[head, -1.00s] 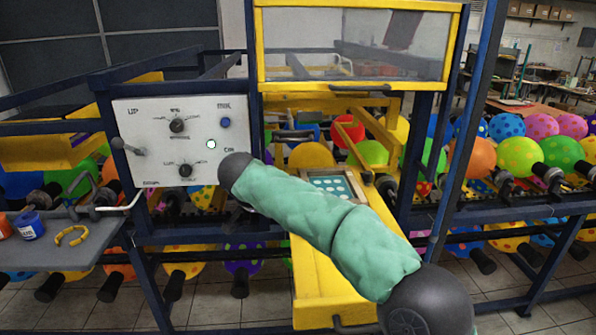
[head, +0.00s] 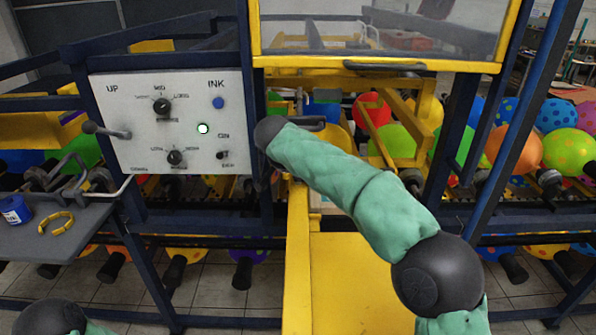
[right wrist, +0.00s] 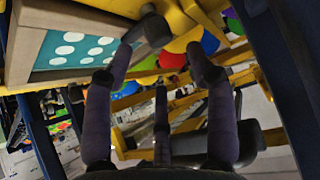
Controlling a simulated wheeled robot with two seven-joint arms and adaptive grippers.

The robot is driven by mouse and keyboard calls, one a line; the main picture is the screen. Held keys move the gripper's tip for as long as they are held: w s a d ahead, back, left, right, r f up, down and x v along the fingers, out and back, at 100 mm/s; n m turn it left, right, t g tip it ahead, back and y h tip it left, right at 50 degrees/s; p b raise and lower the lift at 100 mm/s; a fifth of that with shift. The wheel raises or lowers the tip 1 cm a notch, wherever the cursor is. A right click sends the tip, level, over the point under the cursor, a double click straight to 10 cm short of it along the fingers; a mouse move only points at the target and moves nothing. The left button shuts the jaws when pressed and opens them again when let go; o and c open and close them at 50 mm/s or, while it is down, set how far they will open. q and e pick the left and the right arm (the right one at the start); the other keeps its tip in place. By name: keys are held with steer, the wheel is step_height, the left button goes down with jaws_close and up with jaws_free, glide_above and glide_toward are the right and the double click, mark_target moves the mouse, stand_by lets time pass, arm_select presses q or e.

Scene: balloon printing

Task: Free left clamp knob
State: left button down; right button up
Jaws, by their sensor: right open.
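In the right wrist view my right gripper (right wrist: 160,47) is open, with its dark fingers spread and nothing held between them. A black knob (right wrist: 157,28) sits just past the fingertips, beside the teal plate with white dots (right wrist: 75,48); it looks like a clamp knob, but I cannot tell whether it is the left one. In the head view my right arm reaches in from the lower right, and its dark wrist end hides the gripper and most of the plate. Another black knob (head: 412,180) shows right of my forearm. My left gripper is out of view.
A white control panel (head: 170,120) stands left of my wrist. Yellow machine bars (head: 300,250) and a clear guard (head: 380,35) surround the work area.

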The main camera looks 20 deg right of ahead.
steer(key=b+x, duration=0.1)
steer(key=x, duration=0.5)
steer(key=shift+w+d+f, duration=0.1)
steer(key=c, duration=1)
